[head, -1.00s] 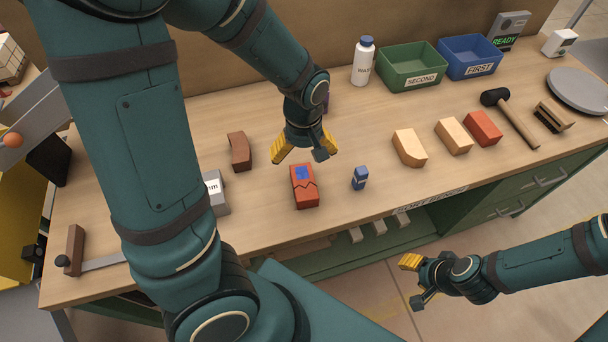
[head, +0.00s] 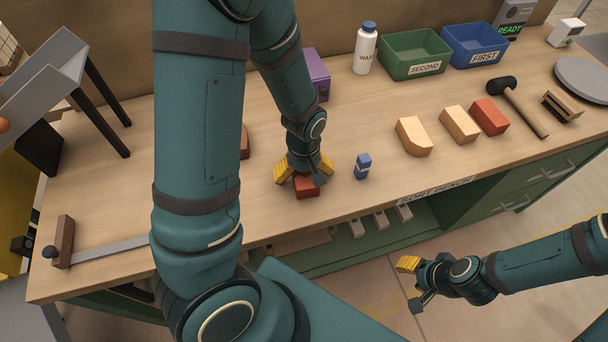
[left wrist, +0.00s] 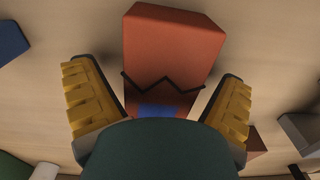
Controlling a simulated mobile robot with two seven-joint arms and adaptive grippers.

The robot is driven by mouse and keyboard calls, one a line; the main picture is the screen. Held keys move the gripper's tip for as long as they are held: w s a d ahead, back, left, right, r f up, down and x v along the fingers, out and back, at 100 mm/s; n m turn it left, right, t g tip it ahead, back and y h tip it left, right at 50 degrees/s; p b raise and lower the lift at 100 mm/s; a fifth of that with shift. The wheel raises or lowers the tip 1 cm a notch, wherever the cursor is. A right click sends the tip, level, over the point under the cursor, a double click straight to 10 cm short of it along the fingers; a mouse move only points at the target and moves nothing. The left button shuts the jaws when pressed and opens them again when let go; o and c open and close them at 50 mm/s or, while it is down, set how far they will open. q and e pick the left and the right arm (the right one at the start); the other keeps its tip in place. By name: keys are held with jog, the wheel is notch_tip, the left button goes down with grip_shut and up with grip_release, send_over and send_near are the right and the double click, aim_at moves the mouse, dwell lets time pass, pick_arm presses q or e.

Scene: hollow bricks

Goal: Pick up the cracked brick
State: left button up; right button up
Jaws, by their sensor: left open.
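The cracked brick (head: 306,190) is red-orange and lies on the bench near its front edge, mostly hidden under my left gripper in the head view. In the left wrist view the brick (left wrist: 172,50) shows a black zigzag crack and part of a blue patch. My left gripper (head: 304,176) is open right over the brick. Its yellow fingers stand on either side of the brick in the left wrist view (left wrist: 160,105), with gaps between. I cannot tell how deep the fingertips reach. My right gripper (head: 413,283) hangs away from the bench, in front of it; its jaw state is unclear.
A small blue item (head: 363,167) stands just right of the gripper. A cream rounded brick (head: 413,137), a cream brick (head: 460,125) and a red brick (head: 489,117) lie farther right. A green bin (head: 414,67) and a blue bin (head: 457,57) stand behind. A purple box (head: 317,75) stands behind my left arm.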

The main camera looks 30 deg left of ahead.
pick_arm(q)
jog(key=shift+f, duration=0.15)
jog(key=c, duration=1.4)
